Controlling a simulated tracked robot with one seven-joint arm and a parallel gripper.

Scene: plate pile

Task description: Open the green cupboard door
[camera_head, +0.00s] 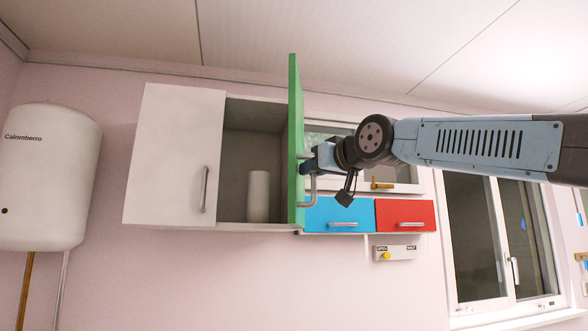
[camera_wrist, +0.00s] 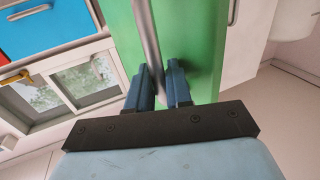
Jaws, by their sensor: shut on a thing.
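The green cupboard door (camera_head: 295,125) stands wide open, swung out from the cupboard and seen nearly edge-on in the head view. Its grey bar handle (camera_head: 312,192) is on the right side of the door in that view. My gripper (camera_head: 306,168) is at this handle. In the wrist view the green door (camera_wrist: 195,40) fills the middle, and the two blue fingers of my gripper (camera_wrist: 160,82) are shut on the handle (camera_wrist: 149,35), one on each side of it. The exact contact at the fingertips is partly hidden in the head view.
The open cupboard compartment (camera_head: 245,125) holds a white cylinder (camera_head: 259,195). A closed white door (camera_head: 172,155) is to its left. Blue (camera_head: 335,213) and red (camera_head: 405,214) fronts are right of the green door. A white boiler (camera_head: 45,175) hangs at far left.

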